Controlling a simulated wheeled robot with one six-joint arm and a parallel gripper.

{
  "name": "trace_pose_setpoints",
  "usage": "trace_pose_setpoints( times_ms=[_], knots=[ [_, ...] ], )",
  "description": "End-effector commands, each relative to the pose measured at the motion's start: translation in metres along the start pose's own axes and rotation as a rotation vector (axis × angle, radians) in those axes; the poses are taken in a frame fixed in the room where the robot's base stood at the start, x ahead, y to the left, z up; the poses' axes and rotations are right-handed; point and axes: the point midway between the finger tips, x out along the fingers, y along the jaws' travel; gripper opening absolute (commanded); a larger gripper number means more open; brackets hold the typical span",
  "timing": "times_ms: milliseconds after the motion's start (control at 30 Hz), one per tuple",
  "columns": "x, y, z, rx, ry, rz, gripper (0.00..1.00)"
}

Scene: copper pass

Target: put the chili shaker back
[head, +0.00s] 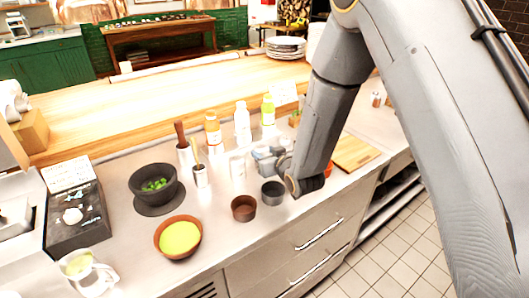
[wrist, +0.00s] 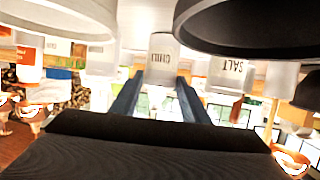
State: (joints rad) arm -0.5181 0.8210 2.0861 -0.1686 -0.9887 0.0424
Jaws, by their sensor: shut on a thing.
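The chili shaker (wrist: 163,60), pale with its CHILI label upside down in the wrist view, sits between the two blue fingers of my gripper (wrist: 158,92). The gripper is shut on it. In the head view my gripper (head: 265,155) is low over the steel counter, behind the small cups and partly covered by my arm. I cannot make out the chili shaker clearly there. The salt shaker (wrist: 231,75), marked SALT, stands to the right of it in the wrist view. Where the chili shaker's base stands is not clear.
A white shaker (head: 237,166), a brown cup (head: 243,208) and a grey cup (head: 272,194) stand close to my gripper. Several bottles (head: 242,124) stand behind. A dark bowl (head: 148,176) and an orange bowl (head: 163,251) are left; a cutting board (head: 355,153) is right.

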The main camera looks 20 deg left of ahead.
Motion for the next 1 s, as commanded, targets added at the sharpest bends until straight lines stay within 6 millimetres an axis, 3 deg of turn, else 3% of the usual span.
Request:
trace_pose_setpoints(
  times_ms=[300,333,433,800,1000],
  knots=[
    [0.001,0.001,0.003,0.0,0.001,0.0,0.13],
    [0.001,0.001,0.003,0.0,0.0,0.0,0.45],
    [0.001,0.0,0.002,0.0,0.0,0.0,0.6],
    [0.0,0.0,-0.001,0.0,0.001,0.0,0.6],
    [-0.025,0.001,0.0,0.0,0.002,0.001,0.6]
  ],
)
